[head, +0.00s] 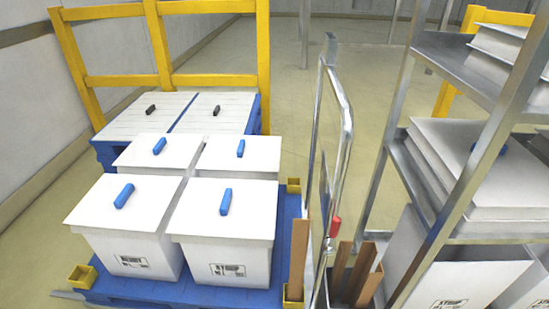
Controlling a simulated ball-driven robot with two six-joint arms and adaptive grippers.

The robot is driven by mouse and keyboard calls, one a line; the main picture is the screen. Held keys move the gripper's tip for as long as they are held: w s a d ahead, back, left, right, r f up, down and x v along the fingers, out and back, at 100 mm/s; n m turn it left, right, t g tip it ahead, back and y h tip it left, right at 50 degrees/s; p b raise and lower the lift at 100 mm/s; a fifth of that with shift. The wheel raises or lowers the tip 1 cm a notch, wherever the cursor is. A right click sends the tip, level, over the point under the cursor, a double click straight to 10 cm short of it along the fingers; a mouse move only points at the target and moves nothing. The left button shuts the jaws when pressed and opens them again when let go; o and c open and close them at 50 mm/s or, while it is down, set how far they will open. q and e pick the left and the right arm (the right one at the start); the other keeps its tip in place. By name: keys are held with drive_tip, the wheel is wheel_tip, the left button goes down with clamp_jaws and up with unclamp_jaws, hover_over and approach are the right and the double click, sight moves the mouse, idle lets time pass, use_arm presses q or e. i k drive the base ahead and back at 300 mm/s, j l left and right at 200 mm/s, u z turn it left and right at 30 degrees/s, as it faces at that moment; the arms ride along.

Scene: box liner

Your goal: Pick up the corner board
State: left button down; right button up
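Several brown corner boards (361,273) stand upright and close together at the bottom, right of the metal frame; their lower ends are cut off by the picture edge or hidden. Another brown corner board (298,258) stands upright at the front right corner of the blue pallet (180,289), by a yellow corner pocket (293,297). Neither of my grippers shows in the head view, so I cannot see whether they hold anything.
White lidded boxes (226,246) with blue handles stand on the pallet. More yellow pockets (82,276) sit at its corners. A yellow rack (160,45) stands behind. A metal frame (340,110) with a red part and a grey shelf (450,65) stand right. Floor behind is clear.

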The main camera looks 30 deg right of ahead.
sight(344, 248)
drive_tip(key=z, duration=1.85)
